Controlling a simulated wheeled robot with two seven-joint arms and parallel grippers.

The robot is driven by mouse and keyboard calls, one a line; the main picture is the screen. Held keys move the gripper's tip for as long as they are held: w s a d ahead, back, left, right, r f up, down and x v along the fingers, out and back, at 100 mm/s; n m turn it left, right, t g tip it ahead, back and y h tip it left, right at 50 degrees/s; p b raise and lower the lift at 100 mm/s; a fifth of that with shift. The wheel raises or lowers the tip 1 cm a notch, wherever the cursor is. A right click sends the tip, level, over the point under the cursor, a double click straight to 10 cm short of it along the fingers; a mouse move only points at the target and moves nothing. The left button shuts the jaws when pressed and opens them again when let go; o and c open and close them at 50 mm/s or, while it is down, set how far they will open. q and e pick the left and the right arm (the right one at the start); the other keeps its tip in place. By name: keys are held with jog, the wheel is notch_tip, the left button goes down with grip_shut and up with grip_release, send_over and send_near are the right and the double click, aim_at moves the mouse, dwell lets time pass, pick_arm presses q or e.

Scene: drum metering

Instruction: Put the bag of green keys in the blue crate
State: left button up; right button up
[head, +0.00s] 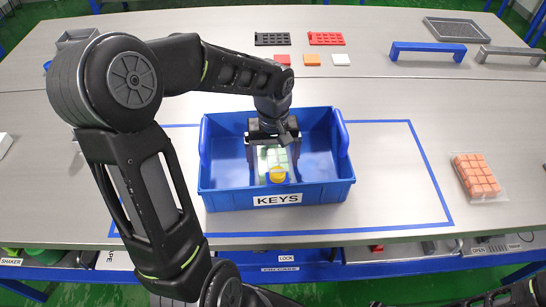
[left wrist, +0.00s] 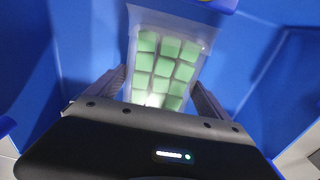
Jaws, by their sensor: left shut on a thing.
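The blue crate (head: 222,188), labelled KEYS, stands inside a blue outline on the table; its walls also fill much of the left wrist view (left wrist: 80,40). The clear bag of green keys (head: 266,157) is inside the crate's opening. In the left wrist view, the bag (left wrist: 163,62) shows rows of green keys. My left gripper (head: 272,150) reaches down into the crate, shut on the bag, with a finger on each side of it. I cannot tell whether the bag touches the crate floor. My right gripper is not in view.
A yellow round piece (head: 277,174) is at the crate's front, by the bag. A bag of orange keys (head: 476,177) lies on the right. Black (head: 272,39) and red (head: 326,39) strips, small tiles, handles and a grey tray (head: 455,29) lie at the back.

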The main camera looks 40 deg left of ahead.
aim_at(273, 158)
pick_arm(q)
jog(key=shift+f, duration=0.1)
jog(key=o, duration=1.3)
jog(key=shift+c, duration=0.2)
notch_tip(273, 158, up, 12)
